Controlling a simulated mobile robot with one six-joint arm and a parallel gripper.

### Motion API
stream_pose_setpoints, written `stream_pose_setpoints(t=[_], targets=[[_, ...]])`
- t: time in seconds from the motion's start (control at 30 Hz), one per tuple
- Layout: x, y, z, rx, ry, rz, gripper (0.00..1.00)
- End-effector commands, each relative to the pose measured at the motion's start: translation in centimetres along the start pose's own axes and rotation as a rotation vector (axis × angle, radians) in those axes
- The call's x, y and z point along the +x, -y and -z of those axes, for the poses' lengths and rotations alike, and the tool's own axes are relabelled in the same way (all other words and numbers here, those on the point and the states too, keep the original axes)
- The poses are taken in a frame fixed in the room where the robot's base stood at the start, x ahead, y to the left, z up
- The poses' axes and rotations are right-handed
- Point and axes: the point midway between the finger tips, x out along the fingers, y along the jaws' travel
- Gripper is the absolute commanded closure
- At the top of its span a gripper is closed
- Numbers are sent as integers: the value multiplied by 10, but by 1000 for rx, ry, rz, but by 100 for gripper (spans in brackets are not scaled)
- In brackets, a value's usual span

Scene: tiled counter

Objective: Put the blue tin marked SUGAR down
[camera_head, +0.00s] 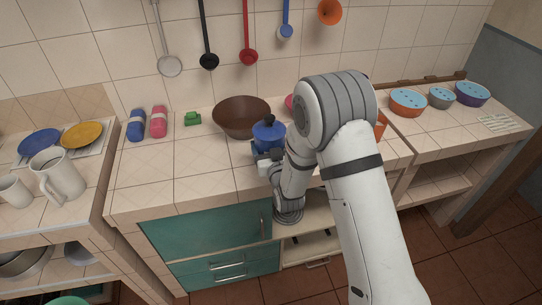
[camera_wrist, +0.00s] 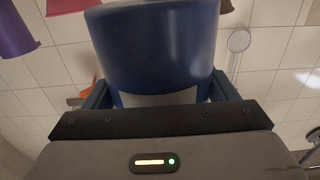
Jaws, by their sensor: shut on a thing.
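The blue tin (camera_head: 268,131) with a domed lid and knob is at the middle of the counter, in front of the brown bowl. My gripper (camera_head: 265,160) is shut on it; my arm reaches in from the right and hides part of it. In the wrist view the blue tin (camera_wrist: 157,45) fills the top centre between the two fingers of my gripper (camera_wrist: 157,98). A pale label band shows low on the tin; no lettering can be read. I cannot tell whether its base touches the counter.
The brown bowl (camera_head: 241,116) stands just behind the tin. A green item (camera_head: 192,118), a pink container (camera_head: 158,121) and a blue container (camera_head: 136,124) stand to the left. The tiled counter (camera_head: 190,165) is clear at front left. Utensils hang above.

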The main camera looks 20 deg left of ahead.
Motion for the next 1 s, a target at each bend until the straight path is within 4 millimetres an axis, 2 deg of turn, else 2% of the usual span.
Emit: stream_pose_setpoints(t=[0.17,0.4,0.5,0.93,0.97,1.0], targets=[[1,0,-9,0,-2,-1,55],[1,-1,-38,0,-2,-1,55],[1,-1,-44,0,-4,-1,55],[0,-2,-50,0,-5,-2,55],[0,-2,-50,0,-2,-2,20],[0,-2,-50,0,-2,-2,17]])
